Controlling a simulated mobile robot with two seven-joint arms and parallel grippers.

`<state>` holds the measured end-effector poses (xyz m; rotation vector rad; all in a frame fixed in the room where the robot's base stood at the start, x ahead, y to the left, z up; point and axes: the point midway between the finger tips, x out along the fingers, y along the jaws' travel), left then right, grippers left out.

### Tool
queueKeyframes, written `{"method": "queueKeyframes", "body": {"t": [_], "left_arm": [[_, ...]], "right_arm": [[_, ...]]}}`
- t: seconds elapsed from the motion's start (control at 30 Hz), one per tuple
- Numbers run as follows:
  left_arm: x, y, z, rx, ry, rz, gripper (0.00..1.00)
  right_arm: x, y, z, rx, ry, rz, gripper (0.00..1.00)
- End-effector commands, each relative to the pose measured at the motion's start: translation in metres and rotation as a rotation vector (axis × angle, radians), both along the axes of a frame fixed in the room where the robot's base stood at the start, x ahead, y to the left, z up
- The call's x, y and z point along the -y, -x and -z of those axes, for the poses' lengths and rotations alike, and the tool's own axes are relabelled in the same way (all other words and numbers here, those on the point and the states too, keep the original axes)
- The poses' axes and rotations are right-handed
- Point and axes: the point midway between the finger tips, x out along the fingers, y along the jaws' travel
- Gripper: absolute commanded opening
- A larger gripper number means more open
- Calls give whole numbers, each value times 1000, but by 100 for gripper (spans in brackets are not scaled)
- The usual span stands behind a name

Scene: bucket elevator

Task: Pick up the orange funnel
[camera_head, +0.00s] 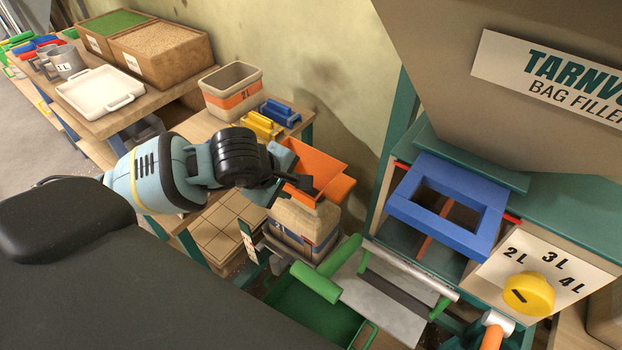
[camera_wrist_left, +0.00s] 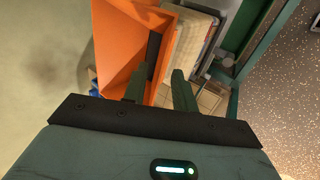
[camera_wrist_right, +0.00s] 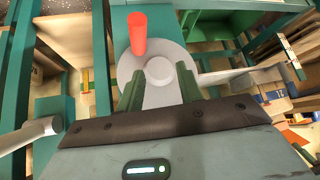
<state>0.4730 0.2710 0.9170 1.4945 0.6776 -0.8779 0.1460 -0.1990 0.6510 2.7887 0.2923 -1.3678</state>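The orange funnel (camera_head: 322,165) sits over a beige bag (camera_head: 305,222) at the centre of the head view. My left gripper (camera_head: 290,185) is at the funnel's left side. In the left wrist view, the funnel (camera_wrist_left: 122,45) fills the upper left. The left fingers (camera_wrist_left: 160,88) are apart there, with an orange edge showing between them; contact cannot be told. My right gripper (camera_wrist_right: 160,92) shows in the right wrist view, fingers apart in front of a pale round hub with a red knob (camera_wrist_right: 138,34). No grip on it is visible.
A blue square frame (camera_head: 440,205) and a yellow dial (camera_head: 528,293) belong to the bag filler at right. A green T-shaped handle (camera_head: 325,275) stands in front of the bag.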

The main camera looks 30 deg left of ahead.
Motion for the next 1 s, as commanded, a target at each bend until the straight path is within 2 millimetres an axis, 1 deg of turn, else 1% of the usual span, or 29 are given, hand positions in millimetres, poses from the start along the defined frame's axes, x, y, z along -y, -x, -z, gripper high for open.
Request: {"method": "queueKeyframes", "body": {"t": [0.17,0.23,0.4,0.5,0.6,0.87,1.0], "left_arm": [[0,-2,3,0,0,0,28],[0,-5,8,0,0,0,28],[-2,-18,26,-1,0,-1,28],[0,-25,37,0,2,-1,28],[0,-29,44,1,0,0,28],[0,-30,46,1,0,1,28],[0,-30,45,1,0,1,11]], "right_arm": [[0,-6,-3,13,-1,1,36],[0,-10,-6,22,-2,0,36],[-1,-16,-12,38,-3,0,36],[0,-16,-12,38,-3,0,36],[0,-16,-11,37,-3,0,36],[0,-13,-9,30,-1,0,36],[0,-12,-8,26,-1,0,36]]}}
